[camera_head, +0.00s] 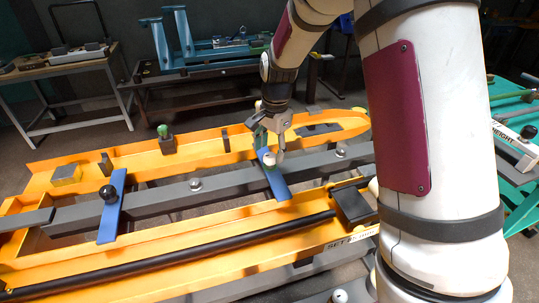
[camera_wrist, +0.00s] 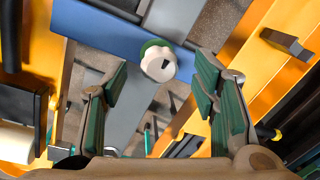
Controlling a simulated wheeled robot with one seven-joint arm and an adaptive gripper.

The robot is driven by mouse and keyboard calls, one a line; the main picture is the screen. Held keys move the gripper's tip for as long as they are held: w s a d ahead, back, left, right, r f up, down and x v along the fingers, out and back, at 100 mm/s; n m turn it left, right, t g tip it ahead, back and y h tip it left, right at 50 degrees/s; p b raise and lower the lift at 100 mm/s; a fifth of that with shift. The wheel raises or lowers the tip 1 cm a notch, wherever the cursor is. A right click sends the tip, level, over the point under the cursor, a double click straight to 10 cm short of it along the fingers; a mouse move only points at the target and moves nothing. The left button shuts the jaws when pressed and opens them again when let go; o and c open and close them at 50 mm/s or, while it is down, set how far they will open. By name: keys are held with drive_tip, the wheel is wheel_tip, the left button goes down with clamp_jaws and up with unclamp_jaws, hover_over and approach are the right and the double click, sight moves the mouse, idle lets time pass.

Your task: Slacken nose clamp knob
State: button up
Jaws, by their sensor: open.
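A pale round knob with a green collar (camera_wrist: 158,63) sits on a blue clamp bar (camera_wrist: 100,28) in the wrist view. In the head view the same knob (camera_head: 268,158) is on the blue bar (camera_head: 279,187) nearer the frame's rounded end. My gripper (camera_head: 272,146) is above and close beside this knob, pointing down. In the wrist view my gripper (camera_wrist: 162,78) is open, with its green-padded fingers spread left and right of the knob's lower side. I see no contact between fingers and knob. The gripper partly hides the clamp in the head view.
The orange frame (camera_head: 190,158) surrounds a grey centre beam (camera_head: 228,184). A second blue bar (camera_head: 111,215) with a black knob (camera_head: 108,193) lies left. A black bar (camera_head: 170,253) runs along the near side.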

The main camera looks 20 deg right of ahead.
sight(270, 158)
drive_tip(key=shift+w+f, duration=0.1)
drive_tip(key=shift+f, duration=1.25)
drive_tip(key=shift+c, duration=0.3)
drive_tip(key=c, duration=1.1)
